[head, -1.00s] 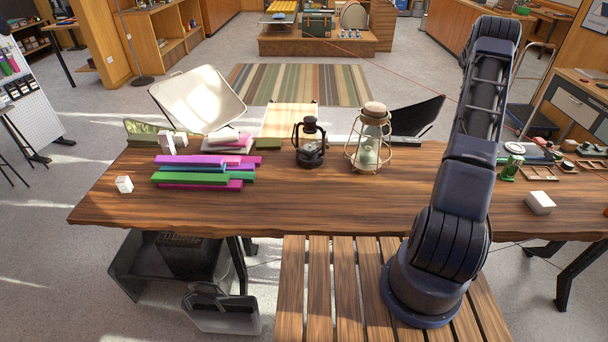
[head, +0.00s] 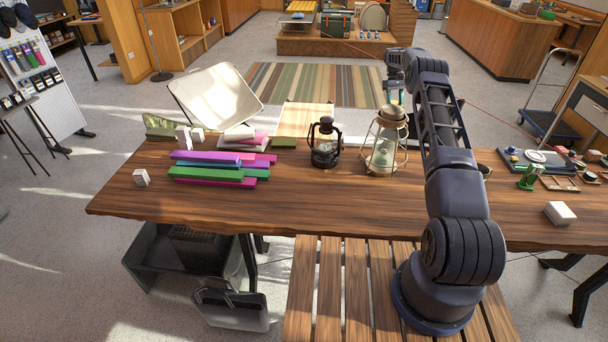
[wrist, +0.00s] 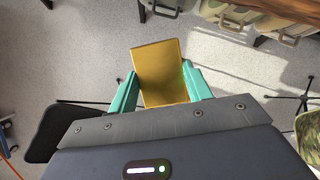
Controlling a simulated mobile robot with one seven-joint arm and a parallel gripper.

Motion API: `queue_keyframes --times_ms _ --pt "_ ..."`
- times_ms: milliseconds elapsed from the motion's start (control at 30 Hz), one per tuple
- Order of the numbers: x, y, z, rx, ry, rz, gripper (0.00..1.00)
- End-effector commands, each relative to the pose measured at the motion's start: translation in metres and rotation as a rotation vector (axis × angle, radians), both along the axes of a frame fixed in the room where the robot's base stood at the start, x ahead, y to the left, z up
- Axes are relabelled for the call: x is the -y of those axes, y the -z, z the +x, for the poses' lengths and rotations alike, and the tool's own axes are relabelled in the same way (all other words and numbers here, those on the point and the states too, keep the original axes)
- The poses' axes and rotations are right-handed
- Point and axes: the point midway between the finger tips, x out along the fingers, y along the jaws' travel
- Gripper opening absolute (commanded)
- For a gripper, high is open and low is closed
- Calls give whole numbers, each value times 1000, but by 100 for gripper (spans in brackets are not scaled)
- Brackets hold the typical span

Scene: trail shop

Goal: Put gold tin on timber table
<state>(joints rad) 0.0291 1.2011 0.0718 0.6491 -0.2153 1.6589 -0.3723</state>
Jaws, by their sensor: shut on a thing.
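The gold tin (wrist: 160,72) is a flat, box-like gold piece in the wrist view. My gripper (wrist: 162,88) has its teal fingers closed on the tin's two sides, with bare floor far below. In the head view my gripper (head: 392,90) is at the end of my raised arm, over the far side of the table near the striped rug; I cannot make out the tin there. The timber table (head: 310,214) is a long dark-brown wooden top with a wavy front edge, below and nearer than the gripper.
A brass lantern (head: 384,147) and a black lantern (head: 324,146) stand on the table's middle. Coloured bars (head: 215,172) lie at its left and a white box (head: 560,213) at its right. The table's front middle is clear. A slatted bench (head: 345,290) stands in front.

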Motion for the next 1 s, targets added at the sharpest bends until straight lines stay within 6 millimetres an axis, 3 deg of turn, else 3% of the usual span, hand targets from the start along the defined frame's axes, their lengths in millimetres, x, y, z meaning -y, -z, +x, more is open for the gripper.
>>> queue_keyframes --times_ms 33,367,700,800,1000 --pt "-25 3 2 0 16 2 26" --pt "-169 20 -2 0 166 3 26" --pt "-312 36 -32 -2 307 2 26" --pt "-346 41 -43 -2 343 1 26" --pt "-390 46 -59 1 388 1 26"
